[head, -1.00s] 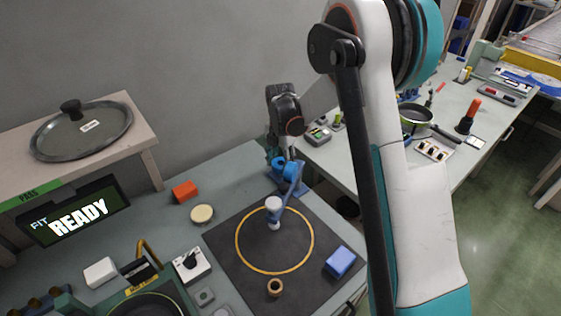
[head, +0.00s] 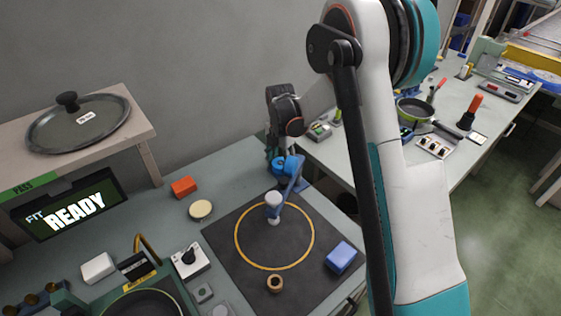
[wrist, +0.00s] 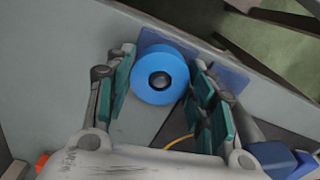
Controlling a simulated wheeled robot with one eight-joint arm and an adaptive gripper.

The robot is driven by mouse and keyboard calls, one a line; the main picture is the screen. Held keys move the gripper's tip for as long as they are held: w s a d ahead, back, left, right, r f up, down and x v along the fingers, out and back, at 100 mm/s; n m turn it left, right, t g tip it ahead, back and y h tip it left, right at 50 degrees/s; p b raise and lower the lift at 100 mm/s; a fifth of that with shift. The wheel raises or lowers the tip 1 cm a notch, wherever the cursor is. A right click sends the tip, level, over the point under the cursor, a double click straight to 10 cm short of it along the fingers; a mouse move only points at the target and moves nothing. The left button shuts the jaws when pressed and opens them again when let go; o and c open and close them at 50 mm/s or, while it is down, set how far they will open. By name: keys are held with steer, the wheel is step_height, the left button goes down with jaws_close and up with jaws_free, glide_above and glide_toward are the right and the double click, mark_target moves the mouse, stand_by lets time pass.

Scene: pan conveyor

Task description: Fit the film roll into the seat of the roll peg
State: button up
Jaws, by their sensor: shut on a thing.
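The film roll is a bright blue ring between my gripper's fingers in the wrist view (wrist: 142,85). My gripper (wrist: 165,88) is shut on it, with teal pads on either side. A dark hole with a grey round tip shows at the roll's centre. A blue base plate (wrist: 228,74) lies beyond the roll. The head view shows the blue roll (head: 282,167) under my gripper, by the blue plate (head: 302,186) at the mat's back edge. The roll hides most of the peg and its seat. I cannot tell how far down the roll sits.
On the dark mat (head: 225,240), a white-and-blue upright piece (head: 273,206) stands close in front of the roll. A blue block (head: 341,257) and a tan ring (head: 275,284) are nearer. An orange block (head: 184,187) and cream disc (head: 201,210) lie left.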

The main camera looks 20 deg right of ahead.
steer(key=shift+f, duration=0.3)
steer(key=o, duration=1)
steer(key=shift+o, duration=0.2)
steer(key=shift+r, duration=0.1)
step_height(320, 180, up, 12)
